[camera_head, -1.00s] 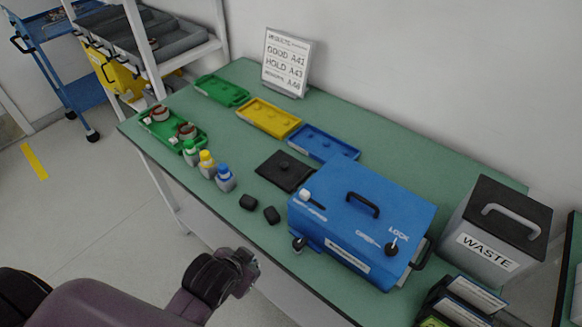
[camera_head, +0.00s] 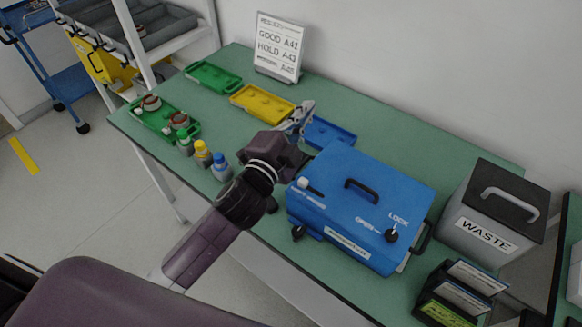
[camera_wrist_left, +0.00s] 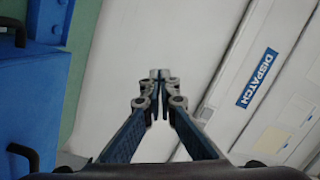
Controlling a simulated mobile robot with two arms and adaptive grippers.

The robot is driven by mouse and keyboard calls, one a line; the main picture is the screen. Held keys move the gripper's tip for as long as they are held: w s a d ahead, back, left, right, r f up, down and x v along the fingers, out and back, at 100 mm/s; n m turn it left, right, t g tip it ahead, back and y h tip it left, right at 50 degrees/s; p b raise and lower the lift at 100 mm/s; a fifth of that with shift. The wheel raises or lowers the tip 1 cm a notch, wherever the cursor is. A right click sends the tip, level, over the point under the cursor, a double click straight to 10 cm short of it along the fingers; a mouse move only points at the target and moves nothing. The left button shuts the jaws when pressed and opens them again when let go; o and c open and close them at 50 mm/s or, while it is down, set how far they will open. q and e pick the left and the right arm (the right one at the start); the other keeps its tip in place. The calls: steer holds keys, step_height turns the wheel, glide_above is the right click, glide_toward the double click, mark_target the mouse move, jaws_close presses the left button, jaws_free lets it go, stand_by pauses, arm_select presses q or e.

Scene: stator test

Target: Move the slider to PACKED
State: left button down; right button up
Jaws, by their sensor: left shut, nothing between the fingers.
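The blue box (camera_head: 350,220) stands on the green table, with a black handle on its lid. A white slider knob (camera_head: 303,183) sits at the lid's left corner, beside a white label too small to read surely. A black knob (camera_head: 392,235) lies by the OPEN and LOCK marks. My left gripper (camera_head: 300,116) is above the table behind the box's left corner, shut and empty, apart from the slider. In the left wrist view its fingertips (camera_wrist_left: 160,76) meet, with part of a blue surface (camera_wrist_left: 40,90) at the left. My right gripper is not in view.
Green (camera_head: 213,77), yellow (camera_head: 262,104) and blue (camera_head: 330,134) trays line the back. Several bottles (camera_head: 203,155) stand at the left. A grey WASTE bin (camera_head: 485,225) and a black card holder (camera_head: 455,297) are at the right. A DISPATCH label (camera_wrist_left: 257,78) shows in the wrist view.

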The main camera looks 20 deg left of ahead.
arm_select(q)
steer(key=d+r+m+g+h, duration=0.1)
steer(key=d+r+m+h, duration=1.05)
steer(key=m, duration=0.35)
steer(key=s+d+f+m+g+h, duration=0.1)
steer(key=s+d+m+g+h, duration=0.15)
steer(key=m+g, duration=0.55)
steer(key=s+d+f+m+g+h, duration=0.1)
steer(key=s+d+f+m+g, duration=0.2)
steer(key=m+g, duration=0.5)
steer(key=a+f+m+g+y, duration=0.2)
steer(key=a+f+m+y, duration=0.6)
steer(key=a+f+m, duration=0.15)
steer(key=a+m+y, duration=0.2)
steer(key=a+y, duration=0.4)
steer(key=a, duration=0.9)
steer(key=shift+w+a+f+g, duration=0.15)
steer(key=shift+w+a+g, duration=0.15)
steer(key=shift+a+g, duration=0.1)
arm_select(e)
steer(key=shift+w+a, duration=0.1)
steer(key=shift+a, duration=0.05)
arm_select(q)
steer(key=shift+d+f+m, duration=0.1)
steer(key=shift+m, duration=0.15)
